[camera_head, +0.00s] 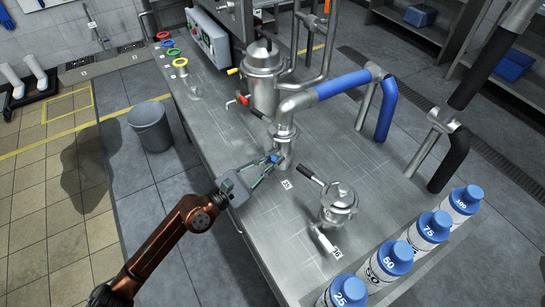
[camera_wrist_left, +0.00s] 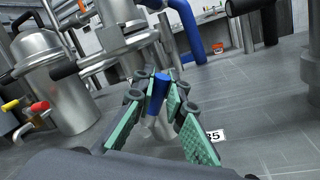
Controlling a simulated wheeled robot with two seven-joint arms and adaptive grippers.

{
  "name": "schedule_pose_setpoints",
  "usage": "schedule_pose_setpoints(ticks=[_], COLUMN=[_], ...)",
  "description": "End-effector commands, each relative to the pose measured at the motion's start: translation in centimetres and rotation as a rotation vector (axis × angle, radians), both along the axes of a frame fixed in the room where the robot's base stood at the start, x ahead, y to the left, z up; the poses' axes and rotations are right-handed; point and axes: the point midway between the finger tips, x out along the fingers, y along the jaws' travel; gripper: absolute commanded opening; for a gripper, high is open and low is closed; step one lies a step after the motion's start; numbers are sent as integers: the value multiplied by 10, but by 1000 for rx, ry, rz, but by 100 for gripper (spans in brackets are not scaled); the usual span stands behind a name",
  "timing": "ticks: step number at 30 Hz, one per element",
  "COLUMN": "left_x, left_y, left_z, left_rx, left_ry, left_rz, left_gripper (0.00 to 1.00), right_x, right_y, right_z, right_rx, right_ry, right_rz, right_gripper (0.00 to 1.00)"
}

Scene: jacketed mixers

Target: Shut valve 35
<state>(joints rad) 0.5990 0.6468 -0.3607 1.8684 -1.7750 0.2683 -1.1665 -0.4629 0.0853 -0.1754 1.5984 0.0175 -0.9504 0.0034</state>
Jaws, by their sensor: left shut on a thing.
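Valve 35 has a blue handle (camera_head: 274,158) at the foot of the steel vertical pipe (camera_head: 283,135), beside the "35" label (camera_head: 286,184) on the steel table. My left gripper (camera_head: 268,164) reaches in from the left at the handle. In the left wrist view the blue handle (camera_wrist_left: 157,92) stands between the green-padded fingers (camera_wrist_left: 158,104), which are shut on it. The "35" label (camera_wrist_left: 214,136) is partly covered by a finger there. The valve body is mostly hidden behind the fingers. My right gripper is not seen.
A steel vessel (camera_head: 263,75) with red (camera_head: 242,99) and yellow (camera_head: 232,71) handles stands behind. A small lidded vessel (camera_head: 339,203) with black handles is at the right. A blue-sleeved pipe (camera_head: 343,84) runs above. Numbered bottles (camera_head: 392,258) line the near right edge.

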Motion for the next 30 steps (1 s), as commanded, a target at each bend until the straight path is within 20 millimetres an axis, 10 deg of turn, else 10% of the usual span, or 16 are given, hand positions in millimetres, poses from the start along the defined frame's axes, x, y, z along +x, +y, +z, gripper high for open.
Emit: schedule_pose_setpoints(ticks=[11, 19, 30], left_x=[-1, 0, -4], left_y=[-1, 0, 4], left_z=[-1, 0, -2], left_rx=[3, 2, 3], left_ry=[-2, -1, -1], left_rz=[-1, -1, 0], left_gripper=[0, 29, 30], right_x=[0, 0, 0], right_y=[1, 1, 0], right_z=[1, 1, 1], right_rx=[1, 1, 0], right_ry=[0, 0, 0], right_rz=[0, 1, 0], right_gripper=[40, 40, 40])
